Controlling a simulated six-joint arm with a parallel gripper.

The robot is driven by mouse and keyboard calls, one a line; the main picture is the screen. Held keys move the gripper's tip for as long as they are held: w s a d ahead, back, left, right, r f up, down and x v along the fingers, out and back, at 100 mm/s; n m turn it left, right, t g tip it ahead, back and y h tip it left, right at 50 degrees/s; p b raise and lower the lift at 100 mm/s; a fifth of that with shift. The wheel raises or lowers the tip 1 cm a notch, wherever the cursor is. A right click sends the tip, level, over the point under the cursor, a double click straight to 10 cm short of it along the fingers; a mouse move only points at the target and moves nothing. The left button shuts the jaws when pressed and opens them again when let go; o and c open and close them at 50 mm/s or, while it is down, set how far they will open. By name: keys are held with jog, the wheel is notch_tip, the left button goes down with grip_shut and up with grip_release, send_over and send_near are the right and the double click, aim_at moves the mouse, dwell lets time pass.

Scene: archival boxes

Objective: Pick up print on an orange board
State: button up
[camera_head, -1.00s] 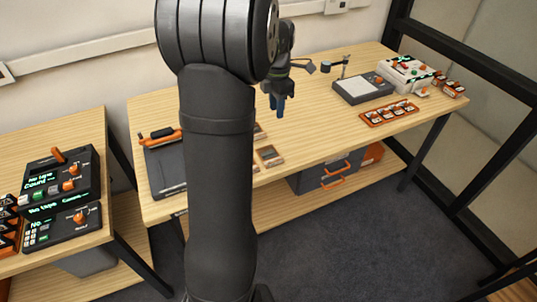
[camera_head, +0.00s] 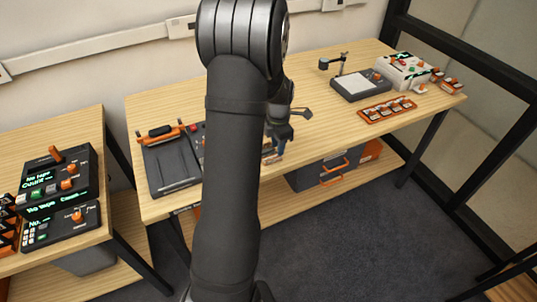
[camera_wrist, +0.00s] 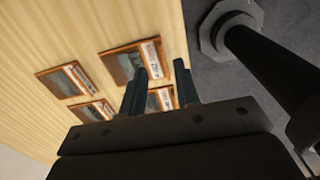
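Several prints on orange-brown boards lie flat on the wooden table. In the wrist view, one print (camera_wrist: 65,80) is at the left, a second (camera_wrist: 92,111) is below it, and a third (camera_wrist: 128,64) is at top centre. Another print (camera_wrist: 160,99) shows between the fingers, partly hidden by them. My gripper (camera_wrist: 160,68) is open and empty, its two fingers apart over the prints. In the head view, my gripper (camera_head: 279,150) is low near the table's front edge, and my arm hides most of the prints.
A dark tray-like device (camera_head: 172,165) with an orange bar stands left of my arm. An orange rack of small items (camera_head: 387,109), a grey device (camera_head: 361,86) and a white device (camera_head: 404,71) stand at the right. The table between is clear.

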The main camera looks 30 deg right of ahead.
aim_at(277, 157)
jog(key=f, duration=0.4)
jog(key=shift+s+a+f, duration=0.2)
jog(key=shift+f, duration=0.15)
grip_shut()
jog(key=shift+r, duration=0.15)
